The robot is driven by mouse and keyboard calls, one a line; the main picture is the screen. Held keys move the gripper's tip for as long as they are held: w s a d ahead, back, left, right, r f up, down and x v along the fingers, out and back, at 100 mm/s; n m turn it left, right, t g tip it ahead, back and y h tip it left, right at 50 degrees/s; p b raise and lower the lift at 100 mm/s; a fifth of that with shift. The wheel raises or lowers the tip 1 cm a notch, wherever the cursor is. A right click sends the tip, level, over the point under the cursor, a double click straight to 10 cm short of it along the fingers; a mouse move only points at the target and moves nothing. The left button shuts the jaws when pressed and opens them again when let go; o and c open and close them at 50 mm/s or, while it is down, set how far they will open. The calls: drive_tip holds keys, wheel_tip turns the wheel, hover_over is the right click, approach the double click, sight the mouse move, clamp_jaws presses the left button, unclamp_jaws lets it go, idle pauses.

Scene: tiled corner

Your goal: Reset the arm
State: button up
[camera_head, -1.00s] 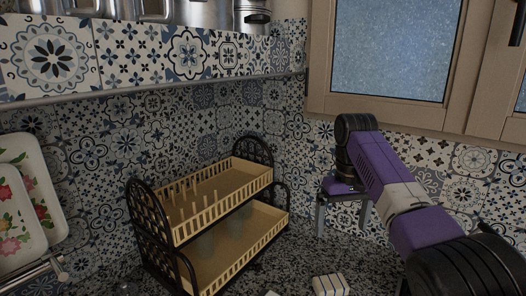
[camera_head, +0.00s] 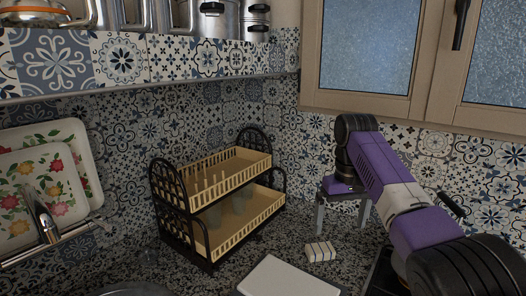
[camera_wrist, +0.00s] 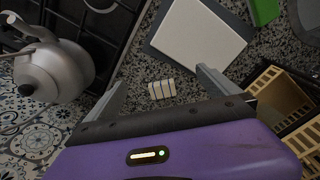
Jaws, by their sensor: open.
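My gripper (camera_head: 342,226) is at the end of my purple arm, in the right half of the head view, pointing down above the counter. Its two grey fingers are apart with nothing between them. In the wrist view my gripper (camera_wrist: 160,75) is also open. A small striped cream block (camera_head: 320,251) lies on the counter below it, apart from the fingers. The block shows between the fingers in the wrist view (camera_wrist: 162,89).
A white board (camera_head: 288,278) lies in front of the block. A two-tier dish rack (camera_head: 208,231) stands left of the gripper, with trays (camera_head: 40,185) and a faucet (camera_head: 45,215) further left. The wrist view shows a kettle (camera_wrist: 55,70) by the stove and a green object (camera_wrist: 263,10).

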drive_tip(key=w+a+r+t+y, duration=0.1)
drive_tip(key=w+a+t, duration=0.1)
drive_tip(key=w+t, duration=0.3)
drive_tip(key=w+a+r+t, duration=0.1)
drive_tip(key=w+a+t, duration=0.25)
drive_tip(key=w, duration=0.45)
drive_tip(key=s+a+f+t+y+b, duration=0.25)
drive_tip(key=s+f+t, duration=0.45)
drive_tip(key=s+f, duration=0.7)
drive_tip(key=s+d+f+b, duration=0.1)
drive_tip(key=s+f, duration=0.1)
drive_tip(key=s, duration=0.4)
drive_tip(key=s+d+f+m+t+h+b, duration=0.1)
drive_tip(key=s+f, duration=0.1)
drive_tip(key=s, duration=0.5)
drive_tip(key=s+d+f+m+t+h+b, duration=0.1)
drive_tip(key=s+d+f, duration=0.1)
drive_tip(key=s, duration=0.4)
drive_tip(key=shift+s+f+t, duration=0.2)
drive_tip(key=shift+s+t, duration=0.05)
drive_tip(key=s+d+f+g+b, duration=0.1)
drive_tip(key=s+d+f+b, duration=0.1)
drive_tip(key=s, duration=1.5)
drive_tip(key=s+d+f+g+h+b, duration=0.1)
drive_tip(key=s+d+f+g+b, duration=0.1)
drive_tip(key=s, duration=1.6)
drive_tip(key=shift+g, duration=0.3)
drive_tip(key=shift+h, duration=0.25)
